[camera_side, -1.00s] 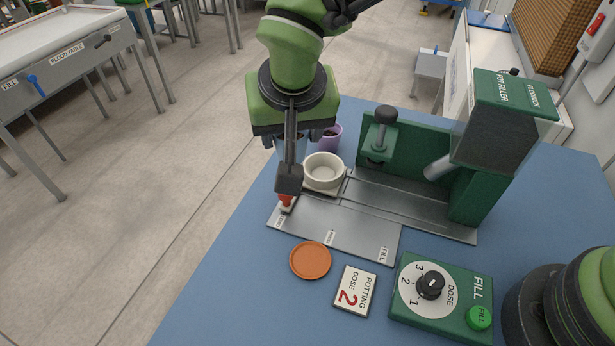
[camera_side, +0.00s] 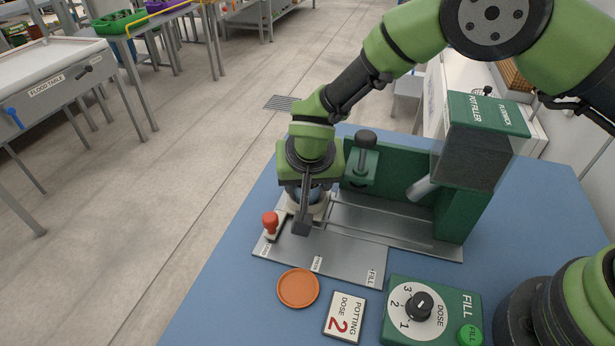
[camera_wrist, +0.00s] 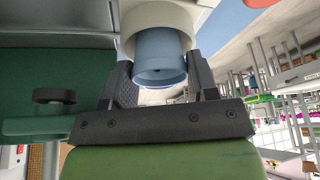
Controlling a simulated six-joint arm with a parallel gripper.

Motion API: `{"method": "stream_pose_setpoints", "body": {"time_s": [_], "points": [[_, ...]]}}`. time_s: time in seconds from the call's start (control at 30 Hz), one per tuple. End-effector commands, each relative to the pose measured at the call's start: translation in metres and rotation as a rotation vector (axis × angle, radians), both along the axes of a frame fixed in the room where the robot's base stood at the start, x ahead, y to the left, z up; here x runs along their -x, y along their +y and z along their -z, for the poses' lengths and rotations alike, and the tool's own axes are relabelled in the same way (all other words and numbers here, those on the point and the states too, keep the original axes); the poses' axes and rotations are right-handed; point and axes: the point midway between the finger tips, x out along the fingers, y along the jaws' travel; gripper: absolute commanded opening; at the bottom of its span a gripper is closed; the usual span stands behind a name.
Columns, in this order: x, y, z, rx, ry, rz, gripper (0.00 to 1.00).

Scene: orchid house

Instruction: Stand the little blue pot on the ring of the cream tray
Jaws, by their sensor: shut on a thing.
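My gripper (camera_side: 305,205) is shut on the little blue pot (camera_wrist: 160,55). In the wrist view the pot sits between the two fingers, with its open rim towards the camera. The cream ring (camera_wrist: 178,14) shows just beyond the pot, around its far end. In the side view my gripper is over the cream ring (camera_side: 322,207) and hides most of it and the pot. I cannot tell whether the pot rests on the ring or hangs just above it.
A red knob (camera_side: 270,221) stands left of my gripper on the metal plate (camera_side: 335,252). The green pot filler (camera_side: 470,170) and a clamp post (camera_side: 363,160) stand behind and right. An orange saucer (camera_side: 298,288), dose card (camera_side: 344,316) and dial box (camera_side: 430,310) lie in front.

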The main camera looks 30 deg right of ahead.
Motion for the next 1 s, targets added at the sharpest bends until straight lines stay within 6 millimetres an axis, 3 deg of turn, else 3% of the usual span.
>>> {"method": "stream_pose_setpoints", "body": {"time_s": [0.3,0.33,0.37,0.73,1.0], "points": [[0.000,0.000,0.003,0.000,0.000,-0.001,0.27],[0.000,0.000,0.002,0.000,-0.001,-0.001,0.58],[0.000,0.000,0.002,0.000,-0.001,-0.001,0.64],[0.001,0.001,-0.004,-0.001,-0.003,-0.001,0.64],[0.019,0.009,-0.053,-0.003,-0.005,-0.002,0.64]]}}
